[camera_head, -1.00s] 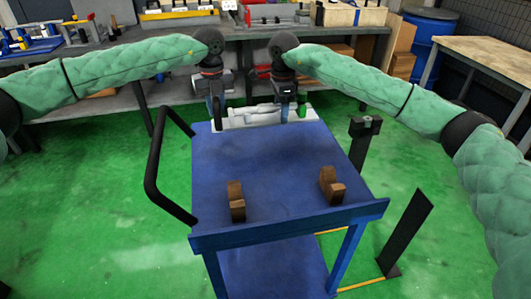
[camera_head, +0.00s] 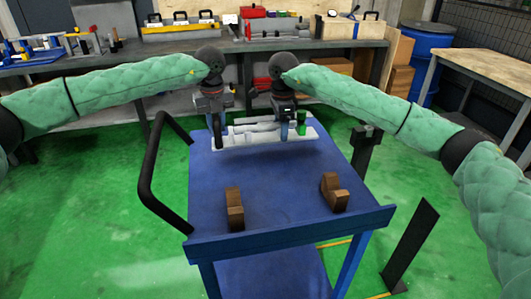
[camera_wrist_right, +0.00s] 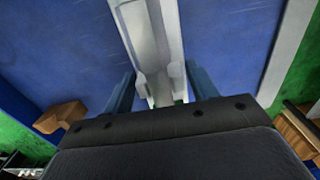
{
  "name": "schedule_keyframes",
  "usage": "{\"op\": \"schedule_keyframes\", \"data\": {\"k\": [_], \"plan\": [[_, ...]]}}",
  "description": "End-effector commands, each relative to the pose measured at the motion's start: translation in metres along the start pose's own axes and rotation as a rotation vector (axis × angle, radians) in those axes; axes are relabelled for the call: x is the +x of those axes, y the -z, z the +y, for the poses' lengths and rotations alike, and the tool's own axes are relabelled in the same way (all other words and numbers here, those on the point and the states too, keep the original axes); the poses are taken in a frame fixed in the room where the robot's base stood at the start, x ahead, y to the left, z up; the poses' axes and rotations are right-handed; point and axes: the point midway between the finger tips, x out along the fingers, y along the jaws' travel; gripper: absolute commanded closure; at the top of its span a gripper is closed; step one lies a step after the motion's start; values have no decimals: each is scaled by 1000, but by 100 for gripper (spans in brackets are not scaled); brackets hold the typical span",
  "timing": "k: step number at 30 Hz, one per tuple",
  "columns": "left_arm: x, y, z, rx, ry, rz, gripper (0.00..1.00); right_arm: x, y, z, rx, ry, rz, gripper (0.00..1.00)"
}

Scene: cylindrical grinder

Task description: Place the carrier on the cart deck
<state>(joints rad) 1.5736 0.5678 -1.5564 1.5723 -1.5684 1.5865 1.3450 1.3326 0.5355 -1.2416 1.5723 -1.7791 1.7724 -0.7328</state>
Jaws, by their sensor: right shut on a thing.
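The carrier (camera_head: 262,137) is a pale tray with grey-white cylindrical parts and a small green piece near its right end. It is over the far part of the blue cart deck (camera_head: 270,180); whether it touches the deck is unclear. My right gripper (camera_head: 292,128) is shut on the carrier's right part. In the right wrist view, a pale bar of the carrier (camera_wrist_right: 150,45) runs between its two blue fingers (camera_wrist_right: 160,92). My left gripper (camera_head: 217,130) is at the carrier's left end and appears shut on it; its fingertips are partly hidden.
Two brown wooden blocks (camera_head: 234,210) (camera_head: 333,193) stand on the deck's near half. A black handle (camera_head: 150,175) is on the cart's left. Dark posts (camera_head: 362,150) (camera_head: 410,245) stand at its right. A cluttered workbench (camera_head: 330,45) is behind. The middle deck is clear.

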Motion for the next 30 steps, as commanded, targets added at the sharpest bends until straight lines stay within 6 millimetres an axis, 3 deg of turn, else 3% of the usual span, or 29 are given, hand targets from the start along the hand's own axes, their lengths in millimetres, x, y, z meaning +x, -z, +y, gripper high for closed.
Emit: {"op": "schedule_keyframes", "data": {"k": [30], "plan": [[35,-2,2,-4,-1,-2,100,36,2,0,2,0,2,81]]}}
